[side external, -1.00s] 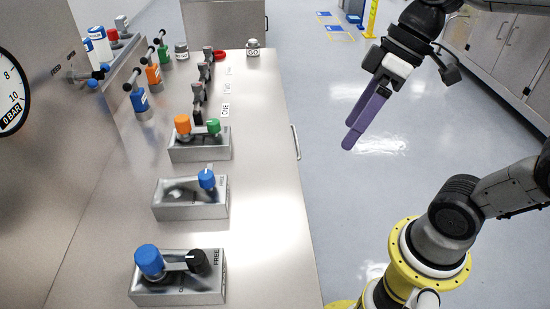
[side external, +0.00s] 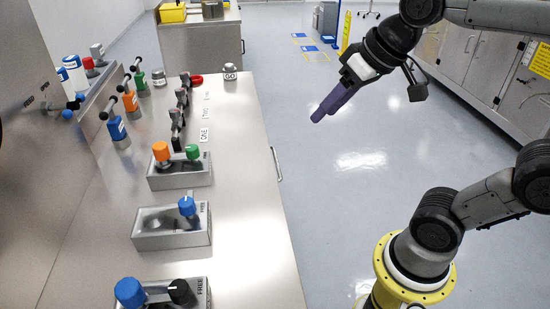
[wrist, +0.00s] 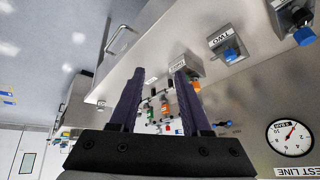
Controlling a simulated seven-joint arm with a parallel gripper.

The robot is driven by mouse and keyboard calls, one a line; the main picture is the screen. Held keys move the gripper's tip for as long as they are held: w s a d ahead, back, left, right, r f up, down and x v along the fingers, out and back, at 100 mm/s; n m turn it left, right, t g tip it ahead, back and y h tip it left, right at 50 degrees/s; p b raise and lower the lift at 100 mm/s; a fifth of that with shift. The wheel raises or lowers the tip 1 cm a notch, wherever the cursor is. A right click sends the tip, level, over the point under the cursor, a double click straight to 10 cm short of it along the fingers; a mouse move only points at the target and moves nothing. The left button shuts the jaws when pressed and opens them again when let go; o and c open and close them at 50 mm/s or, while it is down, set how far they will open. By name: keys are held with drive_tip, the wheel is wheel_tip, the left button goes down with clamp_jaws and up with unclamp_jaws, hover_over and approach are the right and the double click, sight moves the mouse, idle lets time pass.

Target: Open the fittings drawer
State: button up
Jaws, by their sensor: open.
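A silver bar handle (side external: 279,165) sits on the right-hand front face of the steel bench in the side view. It also shows in the wrist view (wrist: 121,38), upper left, on a plain steel face. The drawer's outline cannot be made out, and the handle's face is steeply foreshortened in the side view. My gripper (side external: 318,115) hangs in the air over the floor, to the right of the bench and apart from the handle. In the wrist view its two purple fingers (wrist: 160,75) are spread with nothing between them; the handle lies up and left of them.
A pressure gauge (wrist: 289,135) shows on a wall panel. A bench with yellow bins (side external: 172,13) stands behind. Floor between bench and arm is clear.

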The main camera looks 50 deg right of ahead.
drive_tip(key=w+d+m, duration=0.2)
drive_tip(key=w+d, duration=0.2)
drive_tip(key=w, duration=0.7)
drive_tip(key=m+g+y, duration=0.1)
drive_tip(key=m+g, duration=0.4)
hover_over(276, 159)
drive_tip(key=s+d, duration=0.2)
wheel_tip(276, 159, down, 23)
drive_tip(key=f, duration=0.4)
drive_tip(key=w+a+f, duration=0.1)
drive_tip(key=f, duration=0.8)
drive_tip(key=shift+w+a, duration=0.25)
drive_tip(key=shift+a, duration=0.15)
drive_tip(key=shift+c, duration=0.2)
clamp_jaws()
